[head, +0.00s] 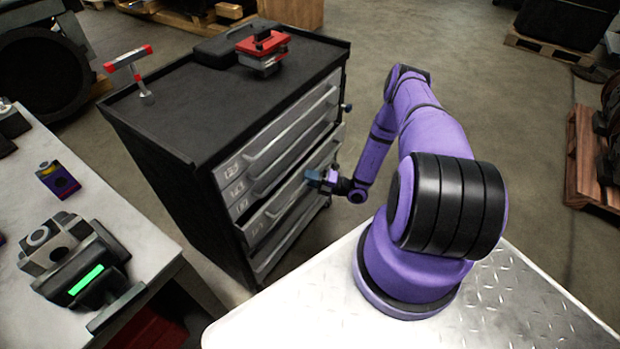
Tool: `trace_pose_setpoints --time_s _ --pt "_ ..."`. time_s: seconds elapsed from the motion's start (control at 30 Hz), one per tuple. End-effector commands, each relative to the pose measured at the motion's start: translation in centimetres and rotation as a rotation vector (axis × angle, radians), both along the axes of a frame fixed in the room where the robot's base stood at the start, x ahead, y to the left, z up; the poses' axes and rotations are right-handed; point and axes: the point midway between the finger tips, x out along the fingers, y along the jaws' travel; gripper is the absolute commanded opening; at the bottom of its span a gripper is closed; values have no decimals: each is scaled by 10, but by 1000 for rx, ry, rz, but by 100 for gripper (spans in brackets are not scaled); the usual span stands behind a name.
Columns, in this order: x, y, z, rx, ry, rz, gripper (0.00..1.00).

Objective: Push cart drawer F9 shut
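A black tool cart (190,115) with a column of grey drawers stands left of my arm. One drawer in the lower half (268,213) sticks out past the fronts above it, so it is partly open. The drawer labels are too small to read, so I cannot tell which is F9.
On the cart top are a red-and-grey tool (263,50), a dark case (218,48) and a red-ended T-shaped tool (131,68). A workbench (133,236) with parts stands close at the left. Pallets lie farther right.

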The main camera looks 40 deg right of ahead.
Motion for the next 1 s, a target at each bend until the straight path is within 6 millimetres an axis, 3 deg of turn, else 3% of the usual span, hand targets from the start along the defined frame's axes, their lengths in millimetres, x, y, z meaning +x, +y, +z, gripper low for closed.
trace_pose_setpoints --time_s 0.17,0.3,0.53,0.8,1.0 --pt "0 0 0 0 0 0 25" --pt "0 0 0 0 0 0 0" --pt "3 1 0 0 0 0 0" --pt "39 15 -1 0 1 1 0" --pt "43 16 -1 0 1 -1 0"
